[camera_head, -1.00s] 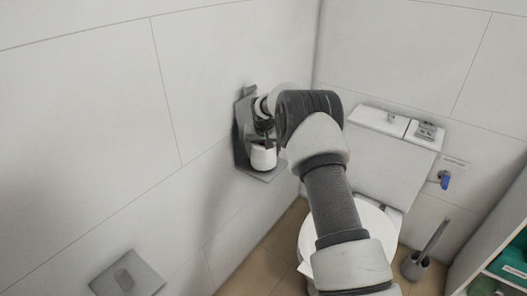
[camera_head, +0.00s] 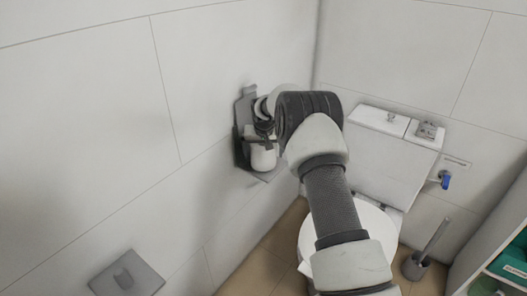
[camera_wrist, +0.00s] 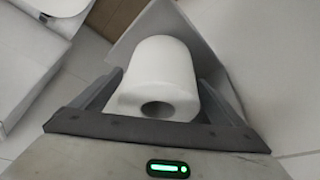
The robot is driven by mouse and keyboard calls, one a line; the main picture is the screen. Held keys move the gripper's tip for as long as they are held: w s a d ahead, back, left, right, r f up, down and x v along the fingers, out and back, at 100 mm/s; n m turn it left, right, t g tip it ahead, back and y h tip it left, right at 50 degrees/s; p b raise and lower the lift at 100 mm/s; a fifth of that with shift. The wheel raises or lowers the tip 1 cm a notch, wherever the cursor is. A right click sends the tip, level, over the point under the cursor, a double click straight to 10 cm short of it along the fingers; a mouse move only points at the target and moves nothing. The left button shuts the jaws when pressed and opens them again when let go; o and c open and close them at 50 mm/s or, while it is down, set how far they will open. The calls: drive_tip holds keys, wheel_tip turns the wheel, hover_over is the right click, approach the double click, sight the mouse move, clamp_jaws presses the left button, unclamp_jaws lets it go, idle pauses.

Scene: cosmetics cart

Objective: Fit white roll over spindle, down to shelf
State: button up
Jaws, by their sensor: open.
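The white roll (camera_head: 263,159) stands at the grey wall holder, low over its shelf (camera_head: 268,175). In the wrist view the roll (camera_wrist: 165,70) lies between my two fingers, its end with the dark centre hole facing the camera. My gripper (camera_head: 261,141) is at the roll's upper part with its fingers spread on both sides; it also shows in the wrist view (camera_wrist: 162,85). The jaws are open, with the roll between them. I cannot make out the spindle, nor whether the roll's lower end touches the shelf.
The holder's back plate (camera_head: 241,125) is fixed to the left wall, close to my gripper. The toilet (camera_head: 375,150) stands to the right, with a brush (camera_head: 426,250) beside it. A flush plate (camera_head: 126,275) is on the wall at lower left.

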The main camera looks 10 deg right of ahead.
drive_tip(key=d+p+v, duration=0.1)
drive_tip(key=p+v, duration=0.2)
drive_tip(key=v, duration=1.4)
drive_tip(key=shift+a+r, duration=0.25)
drive_tip(key=shift+a, duration=0.25)
drive_tip(key=s+r, duration=1.5)
drive_tip(key=s, duration=0.3)
drive_tip(key=s+n+t, duration=0.1)
drive_tip(key=s+n, duration=0.1)
drive_tip(key=s, duration=2.2)
wheel_tip(320, 180, up, 19)
drive_tip(key=s+p, duration=0.1)
drive_tip(key=p, duration=1.8)
drive_tip(key=shift+d+f+y, duration=0.15)
drive_tip(key=shift+d+y, duration=0.15)
drive_tip(key=shift+d, duration=0.15)
drive_tip(key=shift+s, duration=0.15)
